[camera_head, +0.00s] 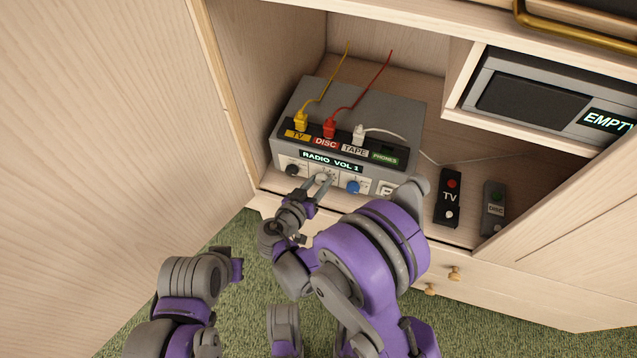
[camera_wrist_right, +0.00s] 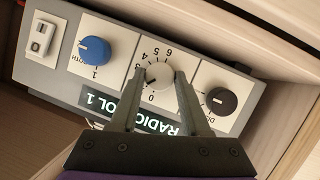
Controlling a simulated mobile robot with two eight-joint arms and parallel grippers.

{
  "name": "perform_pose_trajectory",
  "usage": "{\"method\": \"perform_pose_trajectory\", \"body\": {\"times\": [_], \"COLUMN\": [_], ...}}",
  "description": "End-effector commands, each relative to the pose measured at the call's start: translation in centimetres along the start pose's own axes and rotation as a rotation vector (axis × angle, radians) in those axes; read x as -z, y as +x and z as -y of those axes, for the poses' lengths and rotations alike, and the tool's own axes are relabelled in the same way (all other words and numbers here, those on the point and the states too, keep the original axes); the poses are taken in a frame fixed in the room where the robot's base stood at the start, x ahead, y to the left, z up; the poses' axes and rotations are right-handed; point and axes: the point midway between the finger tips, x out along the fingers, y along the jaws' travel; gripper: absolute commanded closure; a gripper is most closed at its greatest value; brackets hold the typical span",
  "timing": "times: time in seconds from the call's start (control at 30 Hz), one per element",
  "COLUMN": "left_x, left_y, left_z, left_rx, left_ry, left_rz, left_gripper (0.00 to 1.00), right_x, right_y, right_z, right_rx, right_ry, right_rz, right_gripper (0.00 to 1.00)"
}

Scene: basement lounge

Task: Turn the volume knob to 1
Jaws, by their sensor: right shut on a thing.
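The grey radio unit (camera_head: 360,110) stands on the cabinet shelf, and its lit display (camera_head: 331,161) reads "RADIO VOL 1". The round cream volume knob (camera_wrist_right: 160,75) sits in the middle of its front panel, on a white plate with numbers around it. My right gripper (camera_head: 318,180) reaches the panel from the front. In the right wrist view its two fingers (camera_wrist_right: 160,80) lie on either side of the knob, shut on it. The fingers partly cover the dial numbers and the display. Only links of my left arm show, at lower left; its fingers are not visible.
A black dial (camera_wrist_right: 221,101) and a blue knob (camera_wrist_right: 95,50) flank the volume knob closely. Yellow, red and white plugs (camera_head: 329,128) stand on the unit's top. A TV remote (camera_head: 449,197) and a DISC remote (camera_head: 493,208) lie to the right. Cabinet wood walls the left.

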Motion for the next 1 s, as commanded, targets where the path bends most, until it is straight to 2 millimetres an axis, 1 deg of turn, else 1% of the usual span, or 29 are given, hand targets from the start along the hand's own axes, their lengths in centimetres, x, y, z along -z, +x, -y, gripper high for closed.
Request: {"method": "perform_pose_trajectory", "body": {"times": [0.3, 0.83, 0.87, 1.0], "left_x": [-0.15, -0.17, -0.17, -0.17], "left_y": [0.51, 0.57, 0.57, 0.56], "left_z": [0.0, 0.0, 0.0, 0.0], "left_rx": [0.0, 0.0, 0.0, 0.0], "left_ry": [0.0, 0.0, 0.0, 0.0], "left_rz": [0.002, 0.002, 0.002, 0.002], "left_gripper": [1.0, 1.0, 1.0, 1.0], "right_x": [-0.08, -0.04, -0.04, -0.04], "right_y": [-0.02, -0.03, -0.03, -0.02], "right_z": [0.14, 0.12, 0.13, 0.12], "right_rx": [-0.051, -0.062, -0.062, -0.062], "right_ry": [-0.126, -0.153, -0.153, -0.152], "right_rz": [-0.008, -0.011, -0.011, -0.011], "right_gripper": [1.0, 1.0, 0.5, 0.25]}}
